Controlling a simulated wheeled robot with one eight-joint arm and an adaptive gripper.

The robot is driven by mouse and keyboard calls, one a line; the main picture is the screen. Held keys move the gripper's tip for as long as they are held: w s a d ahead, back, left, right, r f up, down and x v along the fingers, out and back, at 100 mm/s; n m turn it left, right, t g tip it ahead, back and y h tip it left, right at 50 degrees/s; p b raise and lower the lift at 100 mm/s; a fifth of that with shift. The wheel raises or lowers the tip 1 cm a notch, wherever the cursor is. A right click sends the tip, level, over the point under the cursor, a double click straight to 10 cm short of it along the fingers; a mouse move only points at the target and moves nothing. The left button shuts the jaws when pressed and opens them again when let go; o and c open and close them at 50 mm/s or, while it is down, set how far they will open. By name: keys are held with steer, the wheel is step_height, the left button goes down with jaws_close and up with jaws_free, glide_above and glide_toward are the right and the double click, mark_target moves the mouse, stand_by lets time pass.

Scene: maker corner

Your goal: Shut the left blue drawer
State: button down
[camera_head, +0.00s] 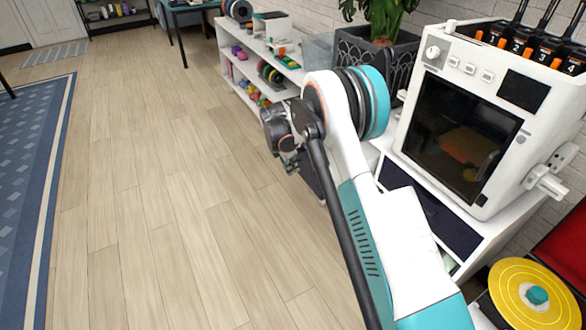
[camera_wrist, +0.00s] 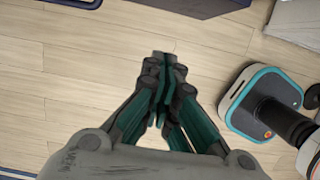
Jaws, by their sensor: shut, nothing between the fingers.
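A white cabinet (camera_head: 465,262) stands at the right under a machine. A dark blue drawer front (camera_head: 430,215) shows on its face, partly covered by my arm. Another dark blue panel (camera_head: 309,180) shows left of it, behind my arm. It looks like part of the left drawer, but most of it is hidden, so I cannot tell how far it stands out. My gripper (camera_head: 289,160) is shut and empty, in front of and left of that panel in the picture. In the wrist view the closed fingers (camera_wrist: 161,68) point over bare floor, and a dark blue piece (camera_wrist: 185,7) shows at the top edge.
A white boxy machine (camera_head: 465,110) sits on the cabinet. A low white shelf (camera_head: 235,75) with spools and a potted plant (camera_head: 385,20) stand behind. A yellow disc (camera_head: 530,293) is at the lower right. The wooden floor (camera_head: 170,200) to the left is clear.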

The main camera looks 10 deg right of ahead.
steer(key=w+d+f+b, duration=0.1)
steer(key=d+f+b, duration=0.3)
steer(key=f, duration=0.3)
steer(key=shift+w+d+f, duration=0.25)
steer(key=shift+w+d, duration=0.15)
steer(key=shift+d, duration=0.45)
